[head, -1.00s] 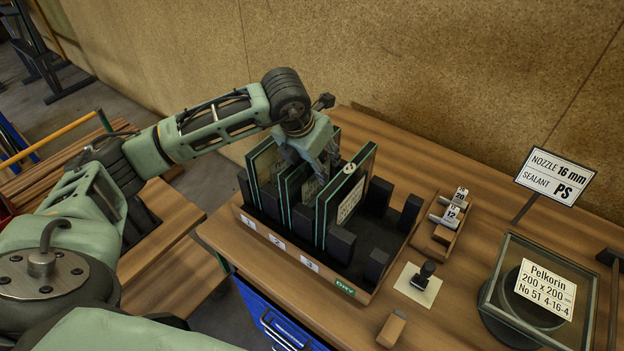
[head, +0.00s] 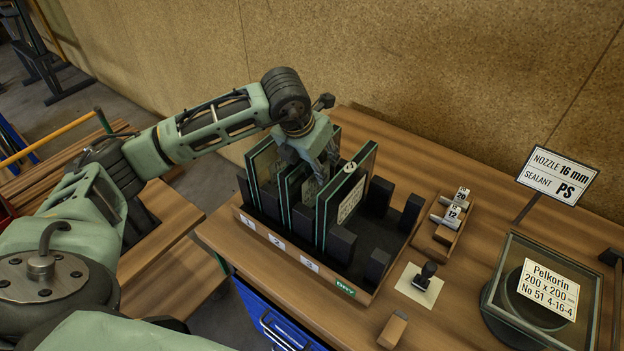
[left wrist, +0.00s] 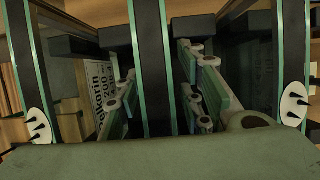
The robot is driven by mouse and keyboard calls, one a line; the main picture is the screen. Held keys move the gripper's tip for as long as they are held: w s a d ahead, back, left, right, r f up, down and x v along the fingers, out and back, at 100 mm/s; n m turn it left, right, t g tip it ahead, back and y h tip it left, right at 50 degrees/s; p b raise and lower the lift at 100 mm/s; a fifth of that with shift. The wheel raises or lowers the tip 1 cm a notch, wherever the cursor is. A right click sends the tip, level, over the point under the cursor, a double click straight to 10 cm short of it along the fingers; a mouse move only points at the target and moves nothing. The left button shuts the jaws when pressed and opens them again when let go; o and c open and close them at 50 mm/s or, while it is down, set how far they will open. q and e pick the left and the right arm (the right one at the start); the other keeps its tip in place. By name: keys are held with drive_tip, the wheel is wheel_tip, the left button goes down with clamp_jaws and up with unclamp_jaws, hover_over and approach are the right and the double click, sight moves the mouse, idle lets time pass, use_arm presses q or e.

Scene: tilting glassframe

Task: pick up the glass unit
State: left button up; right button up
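Three upright glass units with dark, green-edged frames stand in a dark rack on the bench: the first (head: 265,170), the middle one (head: 291,190) and the third (head: 345,205), behind tags 1, 2 and 3. My left gripper (head: 318,172) reaches down over the middle unit. In the left wrist view, the middle unit (left wrist: 150,60) runs between the two open fingers (left wrist: 160,95), one on each side. Whether a pad touches it is unclear. The neighbouring units show at left (left wrist: 28,60) and right (left wrist: 290,60). My right gripper is not in view.
The rack's wooden rim (head: 262,236) carries the tags. To its right are a holder with numbered pieces (head: 453,213), a stamp on a pad (head: 425,275), a wooden block (head: 393,329), a sign (head: 558,176) and a labelled glass frame (head: 502,315). The wall stands behind.

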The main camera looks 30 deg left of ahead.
use_arm(q)
clamp_jaws()
idle(0.4)
drive_tip(key=shift+r, duration=0.1)
